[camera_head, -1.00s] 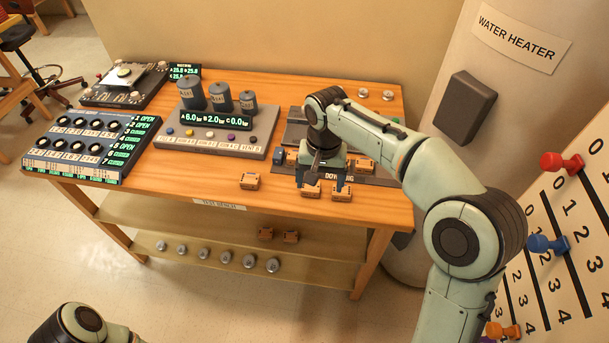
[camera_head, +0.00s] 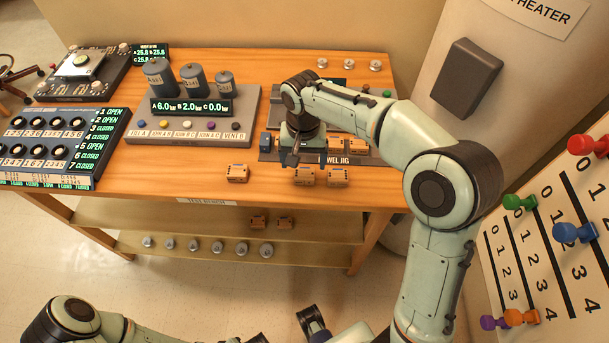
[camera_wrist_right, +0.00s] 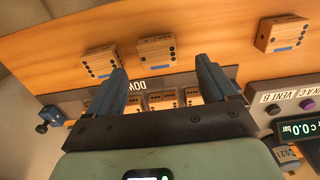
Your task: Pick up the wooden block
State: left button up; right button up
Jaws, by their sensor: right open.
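Several wooden blocks with dark dots are in view, and I cannot tell which one is meant. One block (camera_head: 237,173) lies alone on the bench; two more, a middle block (camera_head: 305,176) and a right block (camera_head: 338,176), lie at the jig's front edge. The right wrist view shows these as the lone block (camera_wrist_right: 281,33), the middle block (camera_wrist_right: 155,49) and the right block (camera_wrist_right: 103,62). My right gripper (camera_wrist_right: 162,78) is open and empty, above the dowel jig (camera_head: 270,156), which holds further blocks (camera_wrist_right: 162,101). Part of my left gripper (camera_head: 312,320) seems to show at the bottom edge.
A grey console (camera_head: 248,128) with three cylinders stands behind the blocks. A switch panel (camera_head: 100,150) is on the left. The bench front left of the lone block is clear. A pegged board (camera_head: 550,275) stands right.

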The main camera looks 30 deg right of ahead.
aim_at(305, 173)
notch_tip(305, 173, down, 5)
jog(key=shift+s+d+r, duration=0.1)
jog(key=shift+d, duration=0.05)
pick_arm(q)
jog(key=shift+f, duration=0.3)
pick_arm(e)
jog(key=c, duration=1.1)
jog(key=shift+r, duration=0.1)
pick_arm(q)
jog(key=r+p, duration=0.1)
jog(key=w+r+p, duration=0.1)
jog(key=r+p, duration=0.1)
jog(key=r, duration=0.1)
jog(key=shift+w+r, duration=0.1)
jog(key=shift+w, duration=0.15)
pick_arm(e)
notch_tip(305, 173, up, 20)
jog(key=shift+f, duration=0.1)
